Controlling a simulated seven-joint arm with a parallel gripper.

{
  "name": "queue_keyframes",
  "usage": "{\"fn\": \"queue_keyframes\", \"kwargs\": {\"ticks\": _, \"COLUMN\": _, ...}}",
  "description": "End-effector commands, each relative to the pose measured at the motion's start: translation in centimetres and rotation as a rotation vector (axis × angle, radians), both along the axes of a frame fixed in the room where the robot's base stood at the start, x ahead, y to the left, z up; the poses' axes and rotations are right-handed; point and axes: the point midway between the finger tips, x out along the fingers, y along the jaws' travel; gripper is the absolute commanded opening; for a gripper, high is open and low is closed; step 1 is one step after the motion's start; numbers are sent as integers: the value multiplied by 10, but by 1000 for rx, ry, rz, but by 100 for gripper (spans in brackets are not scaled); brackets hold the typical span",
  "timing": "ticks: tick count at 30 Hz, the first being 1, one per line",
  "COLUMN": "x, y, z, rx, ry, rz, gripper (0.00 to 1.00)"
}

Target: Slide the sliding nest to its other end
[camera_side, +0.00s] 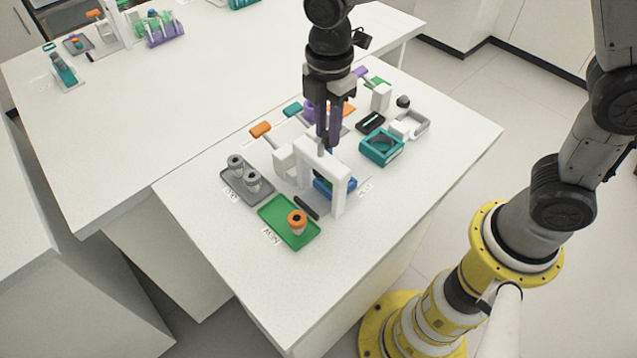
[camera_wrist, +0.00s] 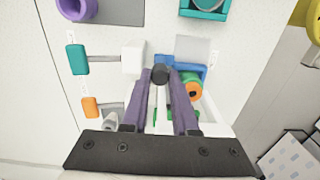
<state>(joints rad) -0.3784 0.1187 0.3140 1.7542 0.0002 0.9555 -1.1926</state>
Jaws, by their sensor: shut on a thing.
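My gripper (camera_side: 325,143) points down beside the white arch (camera_side: 338,182). Its fingers are shut on a dark round knob, which shows between the fingertips in the wrist view (camera_wrist: 160,74). The sliding nest appears to be the blue piece (camera_side: 328,187), low under the arch and partly hidden by it. I cannot tell whether the knob is joined to the nest.
A green tray (camera_side: 272,219) holds an orange-topped tube (camera_side: 297,220). A teal square block (camera_side: 382,147) stands to the right. Orange (camera_side: 260,130) and teal (camera_side: 293,108) handles lie behind. The table's near front is clear.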

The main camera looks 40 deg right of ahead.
Motion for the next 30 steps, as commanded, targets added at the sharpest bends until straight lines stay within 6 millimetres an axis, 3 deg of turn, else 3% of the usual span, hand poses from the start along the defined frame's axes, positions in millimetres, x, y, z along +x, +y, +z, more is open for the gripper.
{"fn": "queue_keyframes", "kwargs": {"ticks": 20, "x": 0, "y": -36, "z": 1, "rx": 0, "ry": -3, "rz": -1, "gripper": 0}}
{"fn": "queue_keyframes", "kwargs": {"ticks": 21, "x": 0, "y": -36, "z": 1, "rx": 1, "ry": -3, "rz": 0, "gripper": 31}}
{"fn": "queue_keyframes", "kwargs": {"ticks": 23, "x": 0, "y": -35, "z": 1, "rx": 1, "ry": -3, "rz": 0, "gripper": 41}}
{"fn": "queue_keyframes", "kwargs": {"ticks": 30, "x": 0, "y": -35, "z": 1, "rx": 0, "ry": -2, "rz": 0, "gripper": 41}}
